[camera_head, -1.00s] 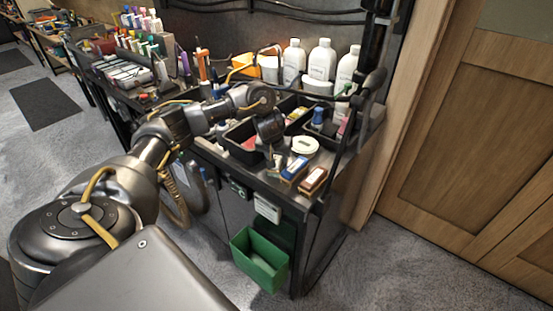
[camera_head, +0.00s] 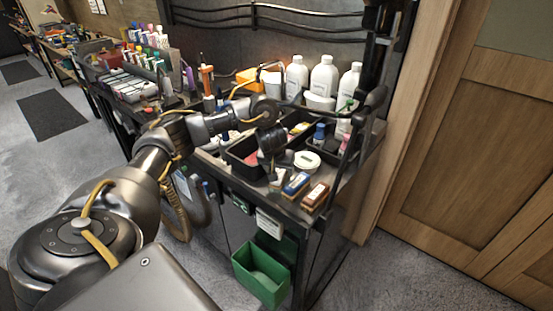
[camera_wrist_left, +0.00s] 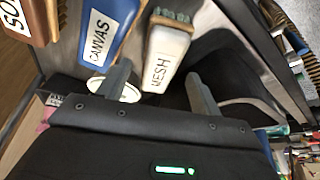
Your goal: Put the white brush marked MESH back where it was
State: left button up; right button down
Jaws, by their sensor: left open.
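The white brush marked MESH (camera_wrist_left: 167,58) has a tan wooden edge and lies beside the blue brush marked CANVAS (camera_wrist_left: 108,30). My left gripper (camera_wrist_left: 160,88) is open, with the near end of the MESH brush showing between its two fingers; neither finger clearly touches it. In the head view the MESH brush (camera_head: 278,179) is a small pale shape at the front of the bench, just below my left gripper (camera_head: 273,168). The CANVAS brush (camera_head: 296,184) and a brown brush (camera_head: 315,195) lie to its right. My right gripper is out of view.
A white round tub (camera_head: 307,160) stands behind the brushes, beside a black tray (camera_head: 240,160). White bottles (camera_head: 323,78) stand at the back. A green bin (camera_head: 260,275) hangs below the bench's front. A black upright post rises at the right.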

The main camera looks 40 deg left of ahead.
pick_arm(q)
jog(key=p+v, duration=0.4)
jog(key=v, duration=0.6)
jog(key=shift+s+r, duration=0.2)
jog(key=shift+f, duration=0.1)
